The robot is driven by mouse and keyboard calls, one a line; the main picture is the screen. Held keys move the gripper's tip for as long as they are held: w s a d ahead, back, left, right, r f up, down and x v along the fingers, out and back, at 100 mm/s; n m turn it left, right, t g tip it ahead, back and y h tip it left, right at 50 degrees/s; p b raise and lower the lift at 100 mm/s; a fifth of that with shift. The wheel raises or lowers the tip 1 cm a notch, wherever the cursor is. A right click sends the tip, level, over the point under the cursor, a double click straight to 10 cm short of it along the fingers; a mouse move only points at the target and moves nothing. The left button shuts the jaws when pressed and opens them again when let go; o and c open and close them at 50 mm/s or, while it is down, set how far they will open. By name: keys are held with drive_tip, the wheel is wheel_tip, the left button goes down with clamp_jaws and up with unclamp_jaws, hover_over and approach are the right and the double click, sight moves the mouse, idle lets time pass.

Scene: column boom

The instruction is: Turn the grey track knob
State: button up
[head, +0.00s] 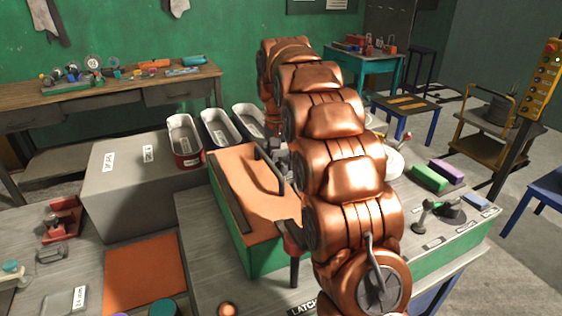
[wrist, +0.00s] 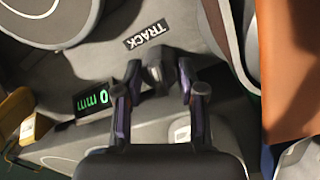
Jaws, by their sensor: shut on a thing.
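The grey track knob (wrist: 156,74) shows in the upper middle of the wrist view, beside an upside-down TRACK label (wrist: 146,35) on a grey surface. My gripper (wrist: 160,82) is shut on the knob, one dark finger on each side of it. In the head view my copper arm hides the knob and the gripper.
A small display (wrist: 93,100) with green "0 mm" digits sits left of the gripper. An orange-brown panel (wrist: 290,70) stands close on the right.

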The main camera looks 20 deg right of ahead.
sight(281, 160)
drive_tip(key=o, duration=1.2)
drive_tip(key=shift+c, duration=0.2)
drive_tip(key=shift+w+a+r, duration=0.1)
drive_tip(key=shift+w+r, duration=0.05)
drive_tip(key=shift+r, duration=2.6)
drive_tip(key=shift+a+r, duration=0.1)
drive_tip(key=shift+r, duration=0.9)
